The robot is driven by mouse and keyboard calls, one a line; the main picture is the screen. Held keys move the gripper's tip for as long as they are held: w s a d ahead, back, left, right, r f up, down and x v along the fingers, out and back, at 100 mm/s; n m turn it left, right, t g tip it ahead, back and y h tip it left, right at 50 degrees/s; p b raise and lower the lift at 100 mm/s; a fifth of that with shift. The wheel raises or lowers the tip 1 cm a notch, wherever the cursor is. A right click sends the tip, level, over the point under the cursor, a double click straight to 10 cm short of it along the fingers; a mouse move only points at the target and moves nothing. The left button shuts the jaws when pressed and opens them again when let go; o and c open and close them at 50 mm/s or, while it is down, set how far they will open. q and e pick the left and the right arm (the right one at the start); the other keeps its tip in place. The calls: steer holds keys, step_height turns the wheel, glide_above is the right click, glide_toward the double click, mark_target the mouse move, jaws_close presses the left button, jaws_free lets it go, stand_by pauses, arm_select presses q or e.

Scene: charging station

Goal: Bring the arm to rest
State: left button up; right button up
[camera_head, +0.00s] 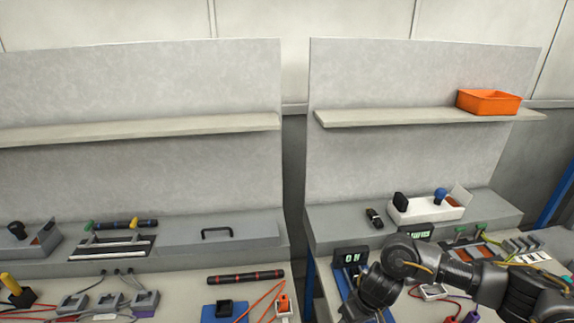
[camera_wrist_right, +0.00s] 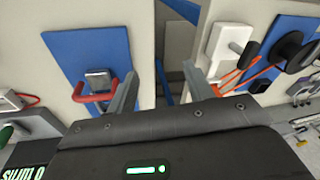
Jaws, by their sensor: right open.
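My right arm (camera_head: 400,265) comes in from the right in the head view and bends down over the near left part of the right bench. Its gripper is not clearly visible there. In the right wrist view my right gripper (camera_wrist_right: 162,85) is open, its two grey fingers spread with nothing between them. The gap between the two benches shows beyond the fingers. A red handle (camera_wrist_right: 93,97) with a grey block on a blue panel (camera_wrist_right: 70,50) appears beside the left finger; contact cannot be told. My left gripper is not in view.
The right bench carries an ON display (camera_head: 354,257), a white box (camera_head: 425,210) and green-handled levers. An orange bin (camera_head: 488,102) sits on the shelf (camera_head: 400,117). The left bench holds a black-red rod (camera_head: 246,276) and several grey sockets. Orange cables (camera_wrist_right: 235,70) lie near the right finger in the wrist view.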

steer(key=s+a+r+n+t+y, duration=0.1)
steer(key=s+a+t+y, duration=0.15)
steer(key=a, duration=0.65)
steer(key=s+a+r+n+t+y, duration=0.2)
steer(key=s+a+y, duration=0.15)
steer(key=a, duration=0.45)
steer(key=s+d+f+m+g+h, duration=0.1)
steer(key=s+d+f+m+h, duration=0.2)
steer(key=s+d, duration=0.8)
steer(key=s+d+f+m+g+h, duration=0.1)
steer(key=s+d+f+m+h, duration=0.3)
steer(key=s+d, duration=0.75)
step_height(320, 180, down, 28)
steer(key=w+d+n+g+h+b, duration=0.1)
steer(key=w+d+n+b, duration=0.1)
steer(key=b, duration=0.3)
arm_select(q)
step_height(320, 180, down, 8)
steer(key=b, duration=0.3)
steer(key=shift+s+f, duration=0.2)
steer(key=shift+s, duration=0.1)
arm_select(e)
steer(key=s+d+f+g, duration=0.1)
steer(key=s+d+f, duration=0.1)
steer(key=s+f, duration=1.5)
step_height(320, 180, down, 2)
steer(key=shift+d+f, duration=0.15)
steer(key=shift+d, duration=0.2)
